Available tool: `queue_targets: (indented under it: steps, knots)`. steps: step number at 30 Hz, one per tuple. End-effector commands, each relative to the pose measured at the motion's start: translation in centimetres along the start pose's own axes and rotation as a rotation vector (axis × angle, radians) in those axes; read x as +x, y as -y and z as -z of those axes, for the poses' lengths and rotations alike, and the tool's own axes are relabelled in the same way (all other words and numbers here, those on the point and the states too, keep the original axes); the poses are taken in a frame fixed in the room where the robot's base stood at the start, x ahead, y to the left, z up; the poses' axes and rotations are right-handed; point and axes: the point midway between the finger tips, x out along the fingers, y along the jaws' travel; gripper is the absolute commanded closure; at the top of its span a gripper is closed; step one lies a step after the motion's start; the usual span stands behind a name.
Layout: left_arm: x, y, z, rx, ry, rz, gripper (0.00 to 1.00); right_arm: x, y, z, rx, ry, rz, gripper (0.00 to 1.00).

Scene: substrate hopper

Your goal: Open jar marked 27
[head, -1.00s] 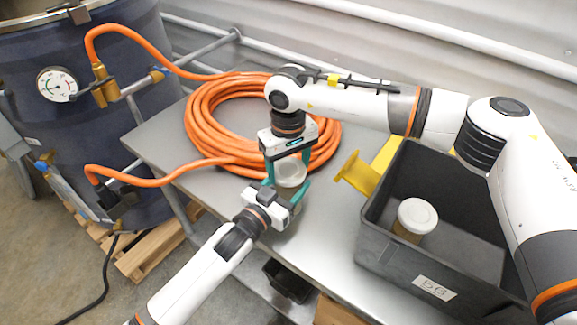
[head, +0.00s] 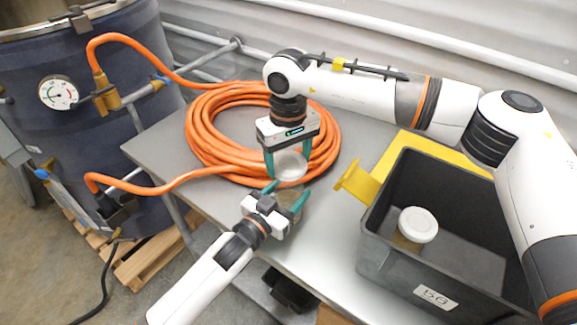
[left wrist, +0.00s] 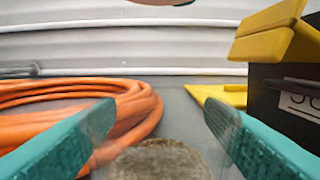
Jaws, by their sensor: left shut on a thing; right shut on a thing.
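My left gripper (head: 287,194) is shut around the body of a jar (head: 291,202) in front of the hose coil. The jar's mouth is open: in the left wrist view its brown, grainy content (left wrist: 160,160) shows between my fingers. My right gripper (head: 288,172) is shut on a white round lid (head: 291,164) just above the jar, apart from it. No number on this jar can be read. A second jar (head: 417,226) with a white lid stands in the dark bin; its marking is not visible.
The dark bin (head: 384,250) with a white label stands at the right of the grey table (head: 335,235), near a yellow piece (head: 355,184). A coiled orange hose (head: 212,135) lies behind the grippers and runs to the blue drum (head: 45,130) at left.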

Motion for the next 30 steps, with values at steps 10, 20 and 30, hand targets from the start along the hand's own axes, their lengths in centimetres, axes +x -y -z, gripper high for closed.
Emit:
queue_targets:
  steps: [10, 20, 30]
  knots:
    - [0.0, 0.0, 0.1, -0.001, -0.001, 0.000, 0.18, -0.3, 0.0, 0.0, 0.000, -0.001, 0.001, 0.58]
    - [-0.1, 0.0, 0.1, 0.000, -0.001, 0.000, 0.12, -0.2, 0.0, 0.0, 0.000, -0.001, 0.000, 0.58]
    - [-5.5, 0.0, 0.4, -0.001, -0.004, 0.000, 0.12, 0.9, 0.0, 0.0, 0.000, -0.001, 0.000, 0.58]
